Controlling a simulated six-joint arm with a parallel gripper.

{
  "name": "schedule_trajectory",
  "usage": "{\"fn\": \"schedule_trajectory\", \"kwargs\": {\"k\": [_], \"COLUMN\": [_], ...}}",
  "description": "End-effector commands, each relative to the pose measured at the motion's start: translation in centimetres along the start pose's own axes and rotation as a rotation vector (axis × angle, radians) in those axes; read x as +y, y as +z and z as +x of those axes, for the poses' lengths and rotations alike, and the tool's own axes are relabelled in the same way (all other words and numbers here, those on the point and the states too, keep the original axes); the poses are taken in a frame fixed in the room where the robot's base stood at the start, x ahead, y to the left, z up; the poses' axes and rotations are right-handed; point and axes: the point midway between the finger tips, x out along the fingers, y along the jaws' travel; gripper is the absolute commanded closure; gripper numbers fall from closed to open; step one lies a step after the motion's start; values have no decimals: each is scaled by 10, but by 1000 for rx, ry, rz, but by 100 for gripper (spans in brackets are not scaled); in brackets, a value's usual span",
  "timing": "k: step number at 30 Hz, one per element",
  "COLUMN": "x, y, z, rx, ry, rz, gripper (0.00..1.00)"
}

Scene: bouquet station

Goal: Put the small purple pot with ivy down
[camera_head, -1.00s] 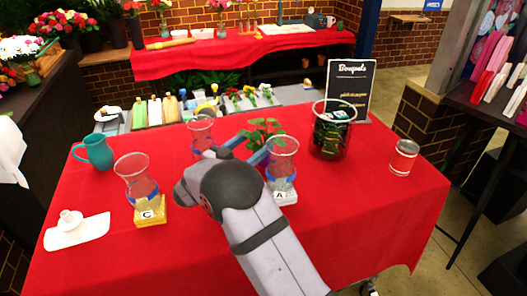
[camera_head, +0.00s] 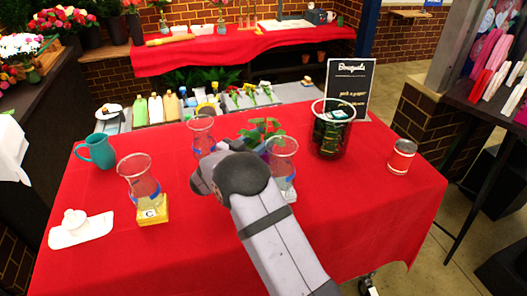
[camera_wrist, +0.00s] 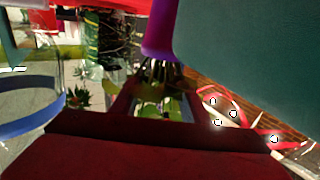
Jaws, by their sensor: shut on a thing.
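The ivy (camera_head: 265,127) shows its green leaves in the head view, just behind the glass vase marked A (camera_head: 281,165). My gripper (camera_head: 256,148) is mostly hidden behind my own wrist. It is shut on the pot, which it holds near the middle of the table. What lies under the pot is hidden.
A vase on a yellow block marked C (camera_head: 142,185) stands left, another vase (camera_head: 202,135) behind it. A teal mug (camera_head: 97,150) is far left. The front tablecloth (camera_head: 160,260) is clear.

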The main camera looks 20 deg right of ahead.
Motion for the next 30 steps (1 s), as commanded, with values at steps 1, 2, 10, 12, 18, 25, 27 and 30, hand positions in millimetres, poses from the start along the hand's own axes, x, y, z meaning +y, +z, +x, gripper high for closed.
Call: {"fn": "schedule_trajectory", "kwargs": {"k": [1,2,10,12,18,25,27,30], "x": [0,0,0,0,0,0,0,0], "y": [-2,-2,-7,-12,-40,-78,-86,-95], "z": [0,0,0,0,0,0,0,0], "rx": [3,3,3,4,4,3,3,3], "ry": [0,0,0,0,0,0,0,0], "rz": [2,2,4,6,8,7,6,4], "gripper": [100,100,100,100,100,100,100,100]}}
